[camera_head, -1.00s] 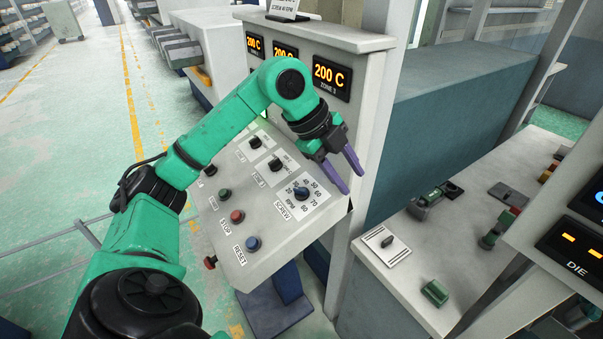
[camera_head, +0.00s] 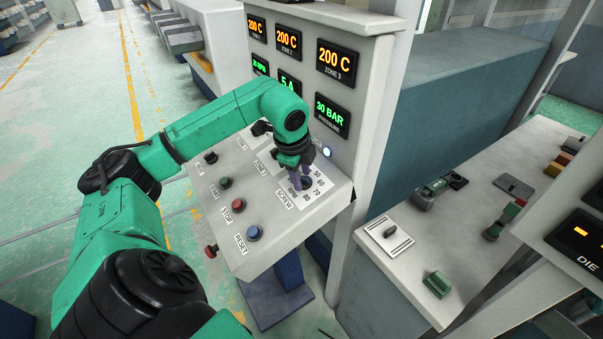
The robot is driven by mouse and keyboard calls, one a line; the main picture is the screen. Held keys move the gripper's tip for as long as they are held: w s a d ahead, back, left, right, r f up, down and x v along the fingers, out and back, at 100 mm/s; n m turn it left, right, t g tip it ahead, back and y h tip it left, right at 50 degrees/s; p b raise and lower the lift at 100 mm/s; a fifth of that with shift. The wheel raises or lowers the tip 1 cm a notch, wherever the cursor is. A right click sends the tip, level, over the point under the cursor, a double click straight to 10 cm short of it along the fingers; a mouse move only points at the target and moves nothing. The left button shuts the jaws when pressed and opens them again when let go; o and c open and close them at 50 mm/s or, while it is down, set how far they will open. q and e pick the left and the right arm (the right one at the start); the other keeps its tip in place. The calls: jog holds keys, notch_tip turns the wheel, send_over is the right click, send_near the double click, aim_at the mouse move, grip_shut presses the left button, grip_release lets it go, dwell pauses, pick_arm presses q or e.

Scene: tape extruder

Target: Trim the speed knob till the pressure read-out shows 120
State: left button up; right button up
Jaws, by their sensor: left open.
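The screw speed knob (camera_head: 306,182) is a dark knob on the sloping grey control panel, inside a printed scale marked SCREW and RPM. My left gripper (camera_head: 299,182) is open, pointing down at the knob, with its purple fingers close to it. The fingers and wrist hide much of the knob and dial, so I cannot tell whether they touch it. The pressure read-out (camera_head: 332,115) shows 30 BAR in green. My right gripper is not in view.
STOP (camera_head: 238,205) and RESET (camera_head: 253,232) buttons sit on the panel's lower left, with a red knob (camera_head: 211,251) at its edge. Zone read-outs (camera_head: 337,59) show 200 C. A bench (camera_head: 405,290) with small tools stands at right.

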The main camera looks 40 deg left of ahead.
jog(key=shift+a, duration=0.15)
pick_arm(q)
grip_shut()
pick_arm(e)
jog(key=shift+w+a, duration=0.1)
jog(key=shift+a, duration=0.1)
pick_arm(q)
jog(key=shift+f, duration=0.1)
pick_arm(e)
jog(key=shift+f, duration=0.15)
